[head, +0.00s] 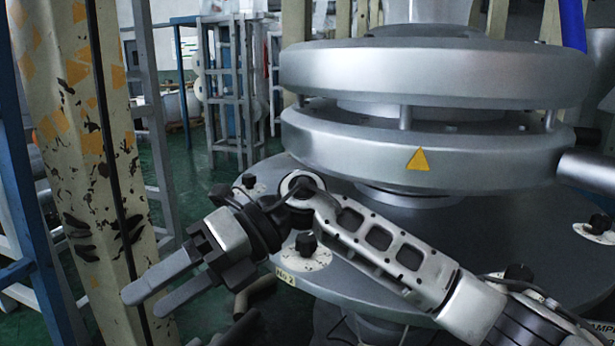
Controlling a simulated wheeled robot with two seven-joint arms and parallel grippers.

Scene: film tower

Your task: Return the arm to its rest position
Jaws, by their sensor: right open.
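My right arm comes in from the lower right and reaches across the front of the round grey machine table. Its gripper (148,300) points to the lower left, out past the table's edge. The two grey fingers are apart and nothing is between them. My left gripper is not in the head view.
A large silver flanged machine (420,150) with a yellow warning triangle stands behind my arm. Its round grey table (350,272) carries black knobs (306,244) on pale dials. A worn, paint-chipped post (85,140) stands at the left, beside a blue beam (25,190). Green floor lies beyond.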

